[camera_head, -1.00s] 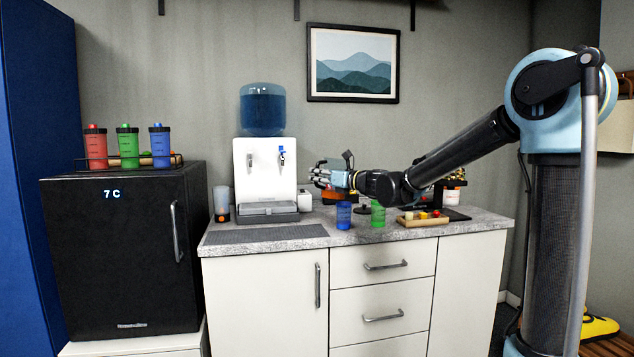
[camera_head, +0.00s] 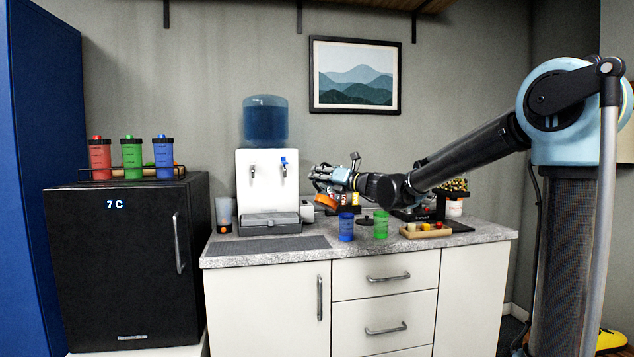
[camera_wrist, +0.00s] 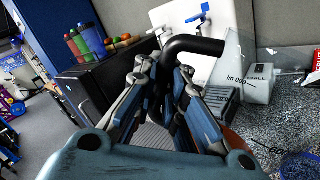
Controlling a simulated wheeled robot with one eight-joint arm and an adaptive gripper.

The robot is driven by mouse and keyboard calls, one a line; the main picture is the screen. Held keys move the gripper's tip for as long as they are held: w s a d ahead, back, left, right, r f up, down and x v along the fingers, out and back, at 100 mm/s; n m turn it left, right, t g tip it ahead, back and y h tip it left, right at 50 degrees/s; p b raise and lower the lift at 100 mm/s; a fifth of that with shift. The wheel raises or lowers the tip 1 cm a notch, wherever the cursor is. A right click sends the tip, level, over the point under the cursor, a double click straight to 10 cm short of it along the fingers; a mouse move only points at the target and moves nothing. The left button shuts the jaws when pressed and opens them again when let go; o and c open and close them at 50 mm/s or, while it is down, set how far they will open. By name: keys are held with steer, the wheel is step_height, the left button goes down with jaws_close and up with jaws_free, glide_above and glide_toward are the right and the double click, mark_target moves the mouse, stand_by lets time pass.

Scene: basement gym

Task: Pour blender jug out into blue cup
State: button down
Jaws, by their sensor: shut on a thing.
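My gripper (camera_head: 326,174) is over the counter, left of and above the blue cup. In the wrist view my gripper (camera_wrist: 172,85) is shut on the black curved handle (camera_wrist: 195,45) of the blender jug. The jug's clear wall (camera_wrist: 236,75), with printed marks, shows right of the fingers. In the head view the jug is hard to make out. The blue cup (camera_head: 346,228) stands upright on the counter, and its edge shows at the lower right of the wrist view (camera_wrist: 298,166). I cannot see inside it.
A green cup (camera_head: 381,226) stands right of the blue cup. A tray of small items (camera_head: 425,232) is farther right. The water dispenser (camera_head: 262,190) stands behind at left. An orange thing (camera_head: 326,201) shows below my gripper. The grey mat (camera_head: 270,244) at the front left is bare.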

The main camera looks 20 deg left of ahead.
steer(key=m, duration=0.1)
steer(key=r+m, duration=0.1)
steer(key=m, duration=0.1)
steer(key=shift+w+d+r+t, duration=0.15)
steer(key=shift+w+r+t, duration=0.15)
steer(key=shift+t, duration=0.1)
steer(key=shift+w+d+r+m+t, duration=0.1)
steer(key=shift+w+d+m+t, duration=0.2)
steer(key=shift+m, duration=0.35)
steer(key=shift+w+d+f+m+g, duration=0.1)
steer(key=shift+w+m, duration=0.25)
steer(key=shift+m, duration=0.25)
steer(key=shift+w+d+r+m+t, duration=0.1)
steer(key=shift+w+d+m+t, duration=0.2)
steer(key=shift+m, duration=0.35)
steer(key=shift+w+d+f+m, duration=0.2)
steer(key=shift+w+m, duration=0.35)
steer(key=shift+m, duration=0.15)
steer(key=shift+w+d+f+m, duration=0.2)
steer(key=shift+w+m, duration=0.3)
steer(key=shift+m, duration=0.2)
steer(key=shift+w+d+f+m+t, duration=0.3)
steer(key=shift+w+m, duration=0.2)
steer(key=shift+m, duration=0.1)
steer(key=shift+w+d+f+m+t, duration=0.2)
steer(key=shift+w+m+t, duration=0.1)
steer(key=shift+w+m, duration=0.25)
steer(key=shift+s, duration=0.1)
